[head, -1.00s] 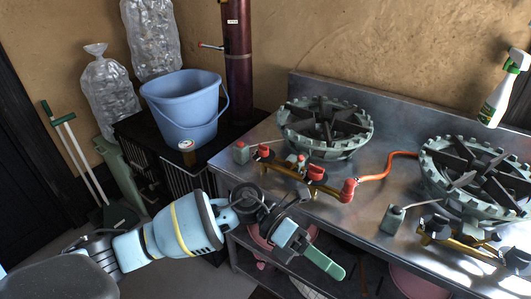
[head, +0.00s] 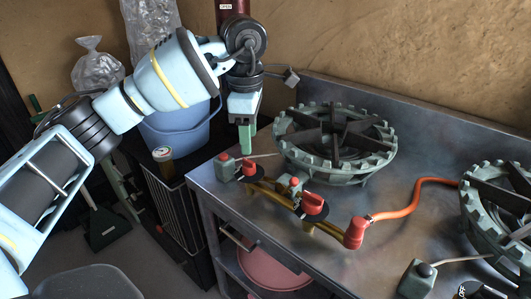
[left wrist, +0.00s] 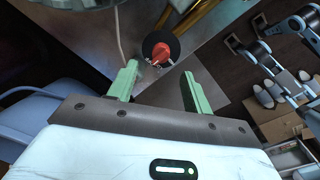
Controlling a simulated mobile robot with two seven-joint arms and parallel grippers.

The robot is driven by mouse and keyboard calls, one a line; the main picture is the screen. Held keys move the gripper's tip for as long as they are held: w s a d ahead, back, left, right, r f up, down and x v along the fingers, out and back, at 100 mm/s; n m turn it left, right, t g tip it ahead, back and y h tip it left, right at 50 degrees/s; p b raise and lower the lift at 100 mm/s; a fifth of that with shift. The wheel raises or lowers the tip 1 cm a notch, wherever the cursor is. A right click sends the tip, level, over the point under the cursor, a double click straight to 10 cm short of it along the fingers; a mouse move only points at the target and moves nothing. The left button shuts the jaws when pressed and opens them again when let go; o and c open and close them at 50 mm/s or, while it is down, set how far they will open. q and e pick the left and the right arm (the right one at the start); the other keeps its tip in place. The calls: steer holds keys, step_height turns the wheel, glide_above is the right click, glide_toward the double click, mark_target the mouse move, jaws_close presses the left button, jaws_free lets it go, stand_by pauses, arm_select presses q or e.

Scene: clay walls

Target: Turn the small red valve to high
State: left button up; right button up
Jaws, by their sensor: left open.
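The small red valve (head: 249,169) sits on a black disc at the left end of the brass gas pipe, in front of the left burner. A larger red valve (head: 312,203) sits further right on the same pipe. My left gripper (head: 246,140) points down just above and behind the small valve; it is open and empty. In the left wrist view, a red valve (left wrist: 162,51) on its black disc shows just beyond the gap between the two green fingers (left wrist: 160,72), apart from both. My right gripper is not in view.
The left burner (head: 335,145) stands close to the right of my gripper. An orange hose (head: 410,202) runs from the red hose end (head: 355,232). A blue bucket (head: 180,135) and a small jar (head: 163,157) stand left of the steel counter (head: 300,255).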

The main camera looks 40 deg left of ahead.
mark_target(248, 161)
arm_select(q)
steer(key=shift+a+r, duration=0.15)
steer(key=shift+r, duration=0.05)
steer(key=shift+s+f, duration=0.1)
steer(key=shift+s, duration=0.15)
steer(key=shift+f, duration=0.35)
step_height(248, 161, down, 6)
steer(key=shift+w+r+b, duration=0.1)
steer(key=shift+b, duration=0.45)
steer(key=shift+f, duration=0.55)
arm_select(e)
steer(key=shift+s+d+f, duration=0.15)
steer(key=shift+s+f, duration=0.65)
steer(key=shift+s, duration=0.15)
